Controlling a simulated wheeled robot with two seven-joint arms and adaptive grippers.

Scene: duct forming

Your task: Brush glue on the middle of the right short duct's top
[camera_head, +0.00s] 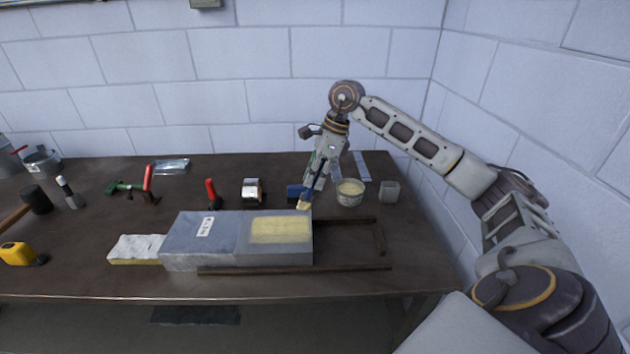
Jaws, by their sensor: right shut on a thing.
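The right short duct (272,253) is a grey box on the table, end to end with the left duct (192,248), which carries a white label. A pale yellow patch (282,229) covers much of the right duct's top. My right gripper (314,182) is shut on a brush (304,204) with pale bristles pointing down. The bristles are near the right duct's far right corner; I cannot tell whether they touch it. A bowl of pale yellow glue (350,192) stands to the right of the gripper. My left gripper is out of view.
Dark rails (345,268) extend right from under the ducts. A whitish block (136,247) adjoins the left duct. A small grey cup (389,191), tape roll (253,190), red-handled tool (212,193), hammer (36,199) and yellow tape measure (17,254) lie around.

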